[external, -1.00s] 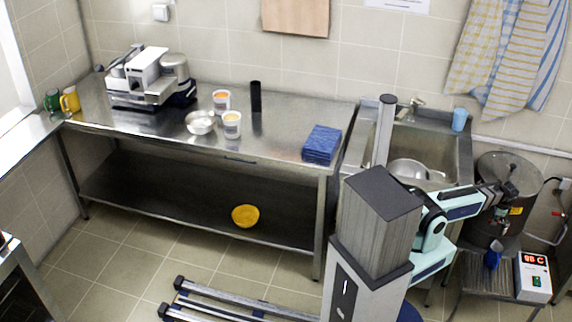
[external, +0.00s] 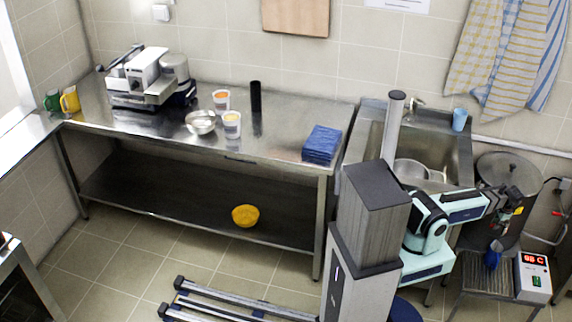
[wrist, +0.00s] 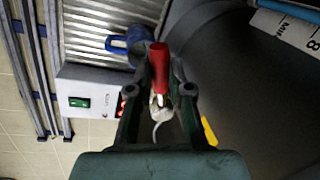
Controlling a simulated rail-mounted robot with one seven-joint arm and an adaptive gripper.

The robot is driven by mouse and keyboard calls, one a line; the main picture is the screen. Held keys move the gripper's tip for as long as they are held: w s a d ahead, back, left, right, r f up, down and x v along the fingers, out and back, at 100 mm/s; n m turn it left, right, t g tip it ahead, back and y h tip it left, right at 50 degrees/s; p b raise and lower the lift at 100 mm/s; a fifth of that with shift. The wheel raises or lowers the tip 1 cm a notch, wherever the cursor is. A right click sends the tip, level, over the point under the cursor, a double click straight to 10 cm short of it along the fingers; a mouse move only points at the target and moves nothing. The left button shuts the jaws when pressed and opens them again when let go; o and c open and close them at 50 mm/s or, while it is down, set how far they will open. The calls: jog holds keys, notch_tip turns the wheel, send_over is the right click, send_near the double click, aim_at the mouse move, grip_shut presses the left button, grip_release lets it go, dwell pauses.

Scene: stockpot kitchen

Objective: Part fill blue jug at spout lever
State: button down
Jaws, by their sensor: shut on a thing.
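The blue jug (external: 493,258) stands on the ribbed tray below the big pot (external: 491,232). In the wrist view the jug (wrist: 117,45) shows partly, beyond the red lever (wrist: 159,68). My gripper (wrist: 159,90) is shut on this red spout lever, which sticks out between the fingertips. A pale metal part shows behind the lever. In the external view my gripper (external: 514,197) is in front of the pot, above the jug. The spout outlet and the jug's fill level cannot be made out.
A control box (external: 534,276) with a red display stands right of the jug. The ribbed tray (external: 480,283) lies beneath the jug. The sink (external: 450,150) is left of the pot. A steel table (external: 270,130) holds a slicer, tubs and blue cloths.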

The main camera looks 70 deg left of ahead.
jog(key=c, duration=1.1)
grip_release()
jog(key=r, duration=0.4)
jog(key=d+r, duration=0.1)
jog(key=r, duration=0.3)
jog(key=d+r, duration=0.1)
jog(key=r, duration=0.2)
jog(key=shift+s+d+r, duration=0.15)
jog(key=shift+s+r, duration=0.05)
jog(key=shift+r, duration=0.2)
